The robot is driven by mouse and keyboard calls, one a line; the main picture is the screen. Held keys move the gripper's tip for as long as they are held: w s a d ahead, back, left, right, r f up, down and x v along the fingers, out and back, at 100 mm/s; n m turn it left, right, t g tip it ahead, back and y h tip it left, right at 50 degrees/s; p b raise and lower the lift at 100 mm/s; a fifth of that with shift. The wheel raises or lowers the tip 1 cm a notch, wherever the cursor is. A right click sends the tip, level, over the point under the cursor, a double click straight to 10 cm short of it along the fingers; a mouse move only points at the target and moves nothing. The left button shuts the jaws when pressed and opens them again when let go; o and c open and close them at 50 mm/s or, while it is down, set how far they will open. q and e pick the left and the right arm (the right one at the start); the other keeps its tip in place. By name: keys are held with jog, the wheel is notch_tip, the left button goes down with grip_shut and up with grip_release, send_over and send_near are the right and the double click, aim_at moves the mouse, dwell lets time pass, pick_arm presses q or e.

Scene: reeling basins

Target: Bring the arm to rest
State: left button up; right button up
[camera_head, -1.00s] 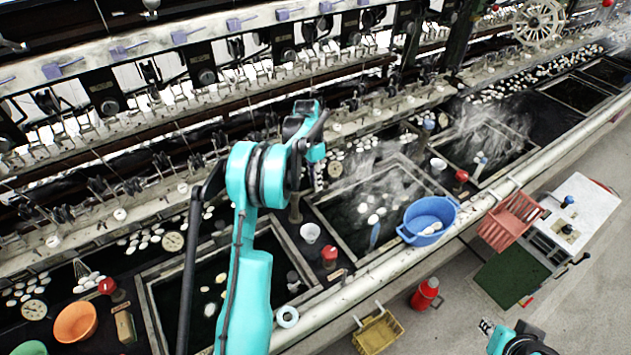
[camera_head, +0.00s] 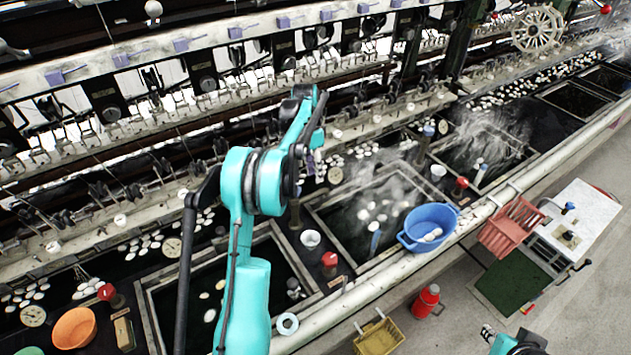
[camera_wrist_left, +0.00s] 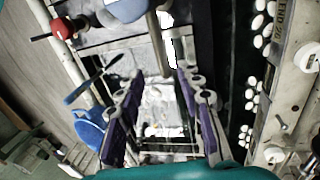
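My teal left arm rises from the bottom of the head view and reaches over the basins. My left gripper (camera_head: 311,165) is largely hidden behind its own wrist links there. In the left wrist view its two purple fingers (camera_wrist_left: 160,88) stand apart, with a clear gap and nothing held between them. Beyond the gap are a pale, steamy basin area and a vertical rod. A teal and black part of my right arm (camera_head: 517,342) shows at the bottom right of the head view. The right gripper itself cannot be made out.
A blue tub (camera_head: 428,226) with cocoons sits on the basin edge; it also shows in the wrist view (camera_wrist_left: 88,130). A red crate (camera_head: 512,227), a white table (camera_head: 580,222), a red flask (camera_head: 426,300) and a yellow basket (camera_head: 378,338) stand right. An orange bowl (camera_head: 74,328) lies left. Reeling machinery spans the back.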

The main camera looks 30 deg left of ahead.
pick_arm(q)
jog(key=shift+r, duration=0.4)
jog(key=s+d+r+n+t+y+b, duration=0.3)
jog(key=s+d+r, duration=0.4)
jog(key=s+d, duration=0.6)
jog(key=s+d+f+n+t+b, duration=0.1)
jog(key=s+d+f+t, duration=0.1)
jog(key=s+d+f, duration=0.2)
jog(key=s+d+f+n+t+h+b, duration=0.1)
jog(key=s+d+f+t+b, duration=0.1)
jog(key=s, duration=0.8)
jog(key=d+f+t, duration=0.1)
jog(key=d, duration=0.1)
jog(key=shift+s+d+f+n, duration=0.25)
jog(key=shift+d+f+n, duration=0.05)
jog(key=shift+d+f, duration=0.1)
